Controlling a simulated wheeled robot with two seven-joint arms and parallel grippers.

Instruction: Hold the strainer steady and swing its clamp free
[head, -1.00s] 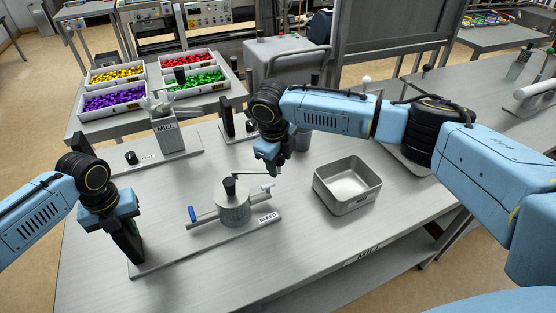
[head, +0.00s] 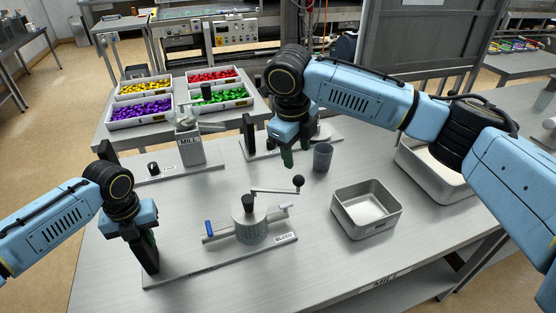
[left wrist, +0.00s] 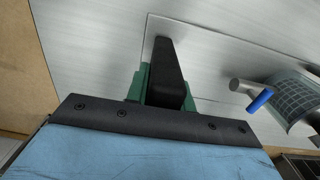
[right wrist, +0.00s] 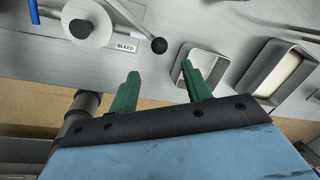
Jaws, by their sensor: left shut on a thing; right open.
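The strainer is a grey cylinder (head: 250,225) with a black knob on top, on a base plate (head: 190,269) labelled BLEED. A thin clamp arm (head: 270,191) reaches right from its top to a black ball (head: 298,181). The ball also shows in the right wrist view (right wrist: 159,45). A blue-ended handle (head: 209,229) sticks out on the left. My left gripper (head: 149,245) is shut on a black upright post (left wrist: 167,70) at the plate's left end. My right gripper (head: 288,157) is open and empty, above and behind the ball, apart from it.
An empty-looking metal tray (head: 366,226) stands right of the strainer, with a grey cup (head: 322,157) behind it. The mill (head: 190,145) stands at the back left. Bins of coloured pieces (head: 140,113) are beyond. The table front is clear.

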